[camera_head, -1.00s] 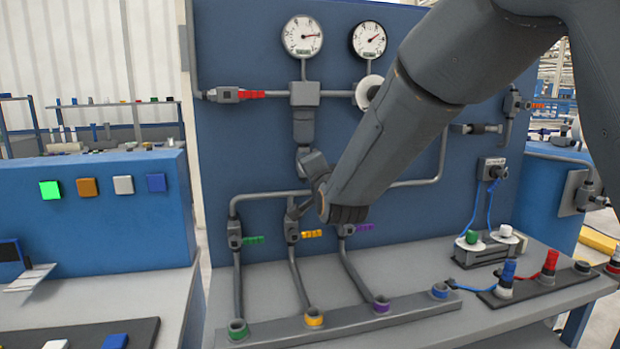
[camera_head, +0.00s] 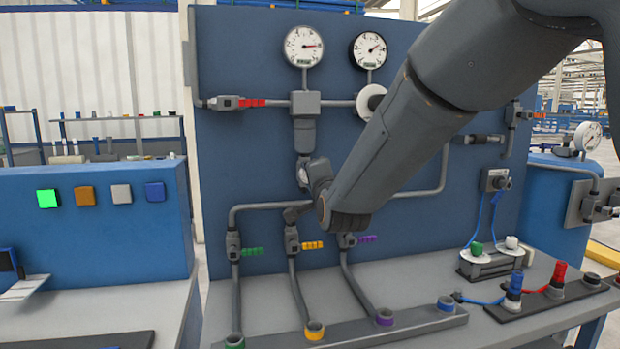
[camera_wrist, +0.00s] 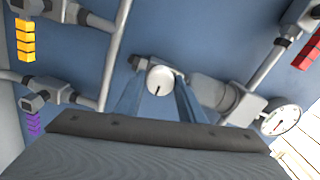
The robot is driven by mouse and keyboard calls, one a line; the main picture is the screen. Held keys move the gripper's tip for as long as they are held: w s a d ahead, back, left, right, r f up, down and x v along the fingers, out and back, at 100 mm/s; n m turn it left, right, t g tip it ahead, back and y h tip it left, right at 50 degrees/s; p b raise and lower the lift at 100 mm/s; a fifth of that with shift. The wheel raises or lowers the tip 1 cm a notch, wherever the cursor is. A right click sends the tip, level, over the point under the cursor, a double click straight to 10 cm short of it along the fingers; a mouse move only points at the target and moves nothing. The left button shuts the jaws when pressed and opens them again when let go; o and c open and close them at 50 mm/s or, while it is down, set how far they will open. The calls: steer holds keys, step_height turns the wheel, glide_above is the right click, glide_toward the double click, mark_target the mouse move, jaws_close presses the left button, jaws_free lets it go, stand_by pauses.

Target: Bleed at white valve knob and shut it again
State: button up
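The white valve knob (camera_wrist: 160,81) is a small round disc with a dark mark, in the middle of the wrist view. My gripper (camera_wrist: 160,90) reaches toward it, with one blue finger on each side. The fingertips are very near the knob's edges; I cannot tell whether they touch it. In the head view my gripper (camera_head: 306,174) is at the lower end of the vertical grey cylinder under the manifold block (camera_head: 305,103). It hides most of the knob there.
Two gauges (camera_head: 304,46) (camera_head: 370,50) sit high on the blue panel. A red handle (camera_head: 252,103) is at upper left. Green (camera_head: 252,251), yellow (camera_head: 312,245) and purple (camera_head: 367,239) handles are below the gripper. A pipe (camera_head: 400,193) runs across close to it.

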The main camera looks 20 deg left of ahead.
steer(key=shift+o, duration=1.3)
steer(key=shift+d, duration=0.1)
steer(key=shift+s, duration=0.1)
steer(key=b+v, duration=0.1)
steer(key=v, duration=0.6)
steer(key=shift+s+d, duration=0.15)
steer(key=shift+s, duration=0.05)
